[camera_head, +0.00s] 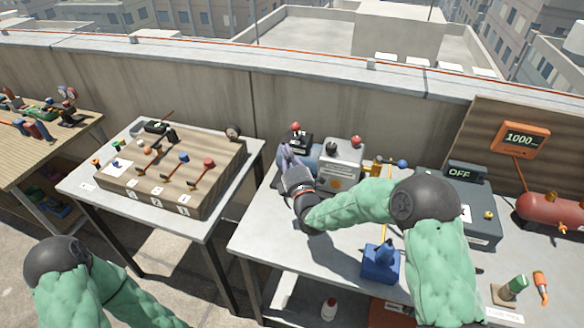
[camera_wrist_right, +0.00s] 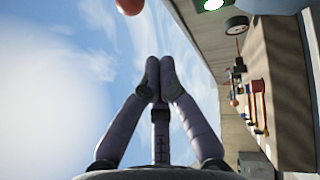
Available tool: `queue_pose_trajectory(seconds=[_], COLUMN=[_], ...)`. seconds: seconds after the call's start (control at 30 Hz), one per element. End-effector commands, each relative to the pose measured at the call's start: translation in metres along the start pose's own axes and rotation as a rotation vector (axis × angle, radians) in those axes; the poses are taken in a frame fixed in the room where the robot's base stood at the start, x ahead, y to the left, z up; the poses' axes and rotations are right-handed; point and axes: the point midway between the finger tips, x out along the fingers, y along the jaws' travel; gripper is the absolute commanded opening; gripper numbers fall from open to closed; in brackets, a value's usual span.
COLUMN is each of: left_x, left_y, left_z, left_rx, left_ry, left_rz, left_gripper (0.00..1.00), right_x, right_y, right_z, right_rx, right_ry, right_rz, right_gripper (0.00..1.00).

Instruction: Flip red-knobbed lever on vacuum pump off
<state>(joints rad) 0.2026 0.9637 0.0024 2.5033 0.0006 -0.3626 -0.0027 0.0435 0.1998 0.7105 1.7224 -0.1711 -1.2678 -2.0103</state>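The vacuum pump (camera_head: 342,165) stands on the right-hand table, with a grey box-shaped body and a blue cylindrical part at its left. A black box (camera_head: 300,143) at its back left carries a red knob (camera_head: 295,127). Another red knob (camera_head: 356,140) sits on top of the grey body. My right gripper (camera_head: 287,150) is at the pump's left side, in front of the black box, and its fingers partly hide the blue part. In the right wrist view its fingertips (camera_wrist_right: 160,72) are together with nothing seen between them. A red ball (camera_wrist_right: 129,5) shows beyond them, apart. My left gripper is out of view.
A blue block-like fixture (camera_head: 381,262) with a slim upright handle stands in front of the pump. A grey unit with an OFF display (camera_head: 463,172) stands at right. A lever board (camera_head: 165,185) lies on the separate left table. The parapet wall runs behind.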

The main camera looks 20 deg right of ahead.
Motion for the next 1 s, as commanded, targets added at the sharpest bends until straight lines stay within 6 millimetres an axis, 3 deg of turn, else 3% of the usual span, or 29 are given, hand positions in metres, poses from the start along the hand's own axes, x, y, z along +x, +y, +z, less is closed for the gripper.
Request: queue_pose_trajectory(seconds=[0.07, 0.3, 1.0], left_x=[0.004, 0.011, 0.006], left_y=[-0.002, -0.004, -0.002], left_z=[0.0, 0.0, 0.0], left_rx=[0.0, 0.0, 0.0], left_ry=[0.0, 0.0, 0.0], left_rz=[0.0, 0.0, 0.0], left_gripper=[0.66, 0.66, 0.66], right_x=[0.014, 0.033, 0.04], right_y=[-0.001, -0.001, 0.004], right_z=[0.0, 0.023, 0.03], right_rx=[0.0, 0.0, 0.015], right_ry=[0.0, -0.002, 0.0], right_rz=[0.002, 0.001, -0.021], right_gripper=[0.0, 0.0, 0.0])
